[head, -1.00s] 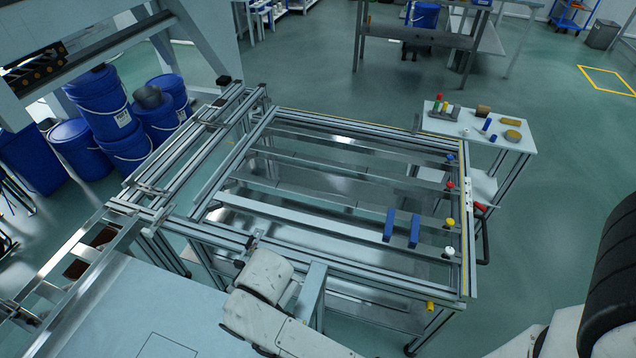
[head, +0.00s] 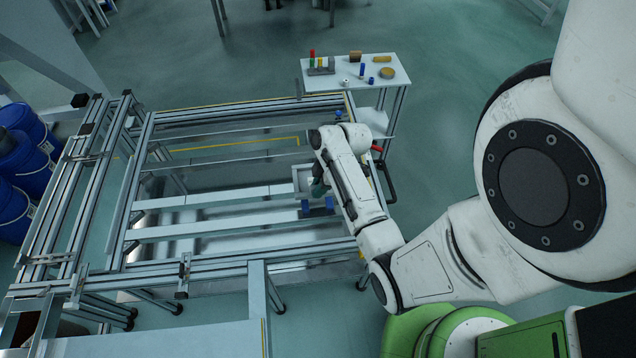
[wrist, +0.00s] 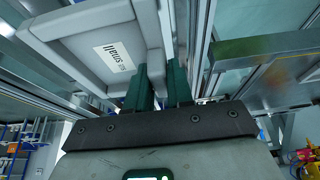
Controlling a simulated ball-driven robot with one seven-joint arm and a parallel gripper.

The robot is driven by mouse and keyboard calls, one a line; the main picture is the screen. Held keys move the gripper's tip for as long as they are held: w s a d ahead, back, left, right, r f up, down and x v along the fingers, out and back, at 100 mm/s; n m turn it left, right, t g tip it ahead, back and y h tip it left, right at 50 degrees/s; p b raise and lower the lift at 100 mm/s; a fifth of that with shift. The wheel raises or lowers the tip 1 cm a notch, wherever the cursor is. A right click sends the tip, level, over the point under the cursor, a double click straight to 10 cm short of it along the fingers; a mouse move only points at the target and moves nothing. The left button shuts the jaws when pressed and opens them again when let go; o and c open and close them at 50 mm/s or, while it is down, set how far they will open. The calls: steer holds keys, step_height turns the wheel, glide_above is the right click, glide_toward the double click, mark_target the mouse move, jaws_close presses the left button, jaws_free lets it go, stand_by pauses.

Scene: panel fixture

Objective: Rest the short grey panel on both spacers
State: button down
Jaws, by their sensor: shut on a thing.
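The short grey panel (wrist: 85,40) carries a white label reading "small" and fills the upper left of the wrist view. My gripper (wrist: 160,80) has its dark green fingers shut on a raised grip on the panel. In the head view, the panel (head: 300,178) shows as a pale piece left of my gripper (head: 319,187), over the right part of the frame. My arm hides part of the panel and the rails.
The aluminium frame (head: 205,262) has several cross rails with open gaps between them. A small white table (head: 345,85) with several small parts stands beyond its far right corner. A red handle (head: 377,148) sits close to my arm.

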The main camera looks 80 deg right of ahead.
stand_by(0.4)
steer(key=shift+f+b, duration=2.45)
steer(key=shift+f, duration=0.95)
steer(key=shift+f+b, duration=0.45)
steer(key=shift+f, duration=0.1)
steer(key=c, duration=0.9)
jaws_free()
steer(key=v, duration=1)
steer(key=shift+s+r, duration=0.25)
steer(key=shift+r, duration=0.1)
